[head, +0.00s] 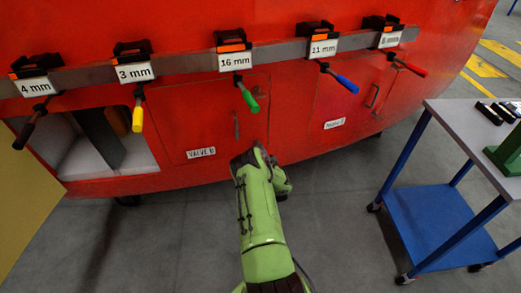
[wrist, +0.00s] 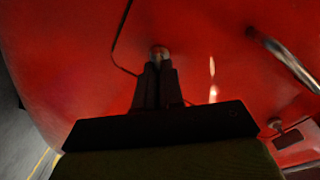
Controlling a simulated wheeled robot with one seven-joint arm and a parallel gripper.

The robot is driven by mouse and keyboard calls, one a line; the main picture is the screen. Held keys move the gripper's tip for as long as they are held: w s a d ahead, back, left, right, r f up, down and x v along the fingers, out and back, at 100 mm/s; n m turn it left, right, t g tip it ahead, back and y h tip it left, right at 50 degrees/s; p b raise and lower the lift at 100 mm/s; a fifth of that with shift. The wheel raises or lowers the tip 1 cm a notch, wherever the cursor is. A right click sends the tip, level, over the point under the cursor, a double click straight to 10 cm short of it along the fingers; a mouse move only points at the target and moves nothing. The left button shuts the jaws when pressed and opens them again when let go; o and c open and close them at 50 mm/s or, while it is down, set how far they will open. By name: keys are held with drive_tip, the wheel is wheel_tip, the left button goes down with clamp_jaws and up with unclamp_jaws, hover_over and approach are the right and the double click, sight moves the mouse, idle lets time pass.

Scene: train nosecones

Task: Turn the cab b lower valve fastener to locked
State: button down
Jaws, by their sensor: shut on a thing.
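The red nose has a closed hatch (head: 215,118) labelled "VALVE B" (head: 201,152). In the head view my gripper is hidden behind my green wrist, at the hatch's lower right edge, and the lower fastener is hidden there too. In the wrist view my gripper (wrist: 158,68) is shut at a small round metal fastener (wrist: 160,51) in the red panel, beside the dark hatch seam. The fingertips cover part of the fastener, so I cannot tell which way it is turned.
A curved metal handle (wrist: 285,58) stands out to the right in the wrist view. Above the hatch, a rail (head: 190,64) carries several labelled tools with coloured handles. An open compartment (head: 92,140) is at left. A blue trolley (head: 435,222) stands at right.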

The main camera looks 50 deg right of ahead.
drive_tip(key=shift+s+d+f+m+p, duration=0.1)
drive_tip(key=shift+m+p, duration=0.2)
drive_tip(key=shift+m, duration=1.7)
drive_tip(key=shift+f+m+p, duration=0.1)
drive_tip(key=shift+m+p, duration=0.2)
drive_tip(key=shift+m, duration=1.7)
drive_tip(key=c, duration=1.3)
unclamp_jaws()
drive_tip(key=shift+o, duration=0.2)
drive_tip(key=p+v, duration=1.2)
drive_tip(key=v, duration=0.3)
drive_tip(key=shift+s+a, duration=0.25)
drive_tip(key=shift+a, duration=0.05)
